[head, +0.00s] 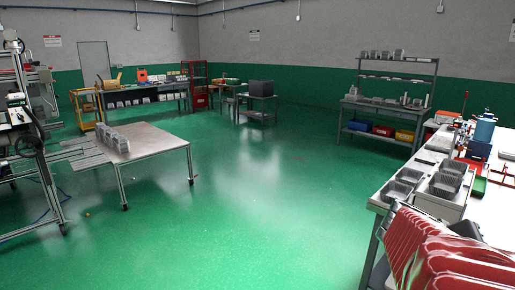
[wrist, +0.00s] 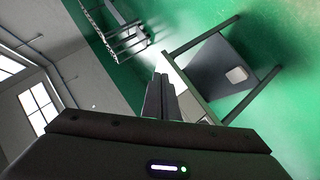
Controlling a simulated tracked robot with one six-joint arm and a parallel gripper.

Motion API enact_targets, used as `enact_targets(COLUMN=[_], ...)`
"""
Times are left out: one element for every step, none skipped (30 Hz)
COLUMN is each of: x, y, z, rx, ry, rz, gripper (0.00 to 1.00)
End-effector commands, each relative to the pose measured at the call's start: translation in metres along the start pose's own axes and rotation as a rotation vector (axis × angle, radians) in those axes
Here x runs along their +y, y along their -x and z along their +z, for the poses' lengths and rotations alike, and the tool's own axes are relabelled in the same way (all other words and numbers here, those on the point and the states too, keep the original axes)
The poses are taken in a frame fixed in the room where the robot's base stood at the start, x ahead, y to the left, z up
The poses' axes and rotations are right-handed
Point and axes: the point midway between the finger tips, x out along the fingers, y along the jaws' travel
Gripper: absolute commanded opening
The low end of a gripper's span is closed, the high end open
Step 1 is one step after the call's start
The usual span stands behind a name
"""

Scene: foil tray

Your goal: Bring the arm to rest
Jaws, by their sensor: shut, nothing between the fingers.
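My gripper (wrist: 161,98) is in the wrist view, its two dark fingers together with nothing seen between them. It is in the air and the room appears tilted behind it. In that view a dark table (wrist: 215,70) with a small pale thing (wrist: 236,75) on it lies beyond the fingers, to the right. I see neither my gripper nor my arm clearly in the head view.
The green floor (head: 260,210) between is clear.

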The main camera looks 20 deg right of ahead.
Motion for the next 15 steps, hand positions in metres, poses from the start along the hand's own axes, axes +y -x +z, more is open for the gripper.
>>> enact_targets(x=[-0.014,-0.022,-0.033,-0.041,-0.049,-0.059,-0.066,-0.074,-0.084,-0.092,-0.099,-0.109,-0.117,-0.124,-0.134], y=[0.014,0.021,0.031,0.039,0.048,0.059,0.067,0.076,0.088,0.097,0.105,0.117,0.127,0.136,0.148], z=[-0.011,-0.016,-0.023,-0.028,-0.033,-0.038,-0.042,-0.044,-0.045,-0.043,-0.04,-0.035,-0.031,-0.026,-0.02], rx=[0.033,0.048,0.069,0.085,0.099,0.118,0.13,0.141,0.151,0.153,0.154,0.153,0.152,0.151,0.151], ry=[-0.014,-0.024,-0.036,-0.044,-0.053,-0.064,-0.071,-0.076,-0.078,-0.073,-0.067,-0.053,-0.042,-0.03,-0.013], rz=[-0.039,-0.062,-0.094,-0.118,-0.142,-0.174,-0.199,-0.225,-0.26,-0.286,-0.312,-0.348,-0.376,-0.404,-0.442], gripper=[0.0,0.0,0.0,0.0,0.0,0.0,0.0,0.0,0.0,0.0,0.0,0.0,0.0,0.0,0.0])
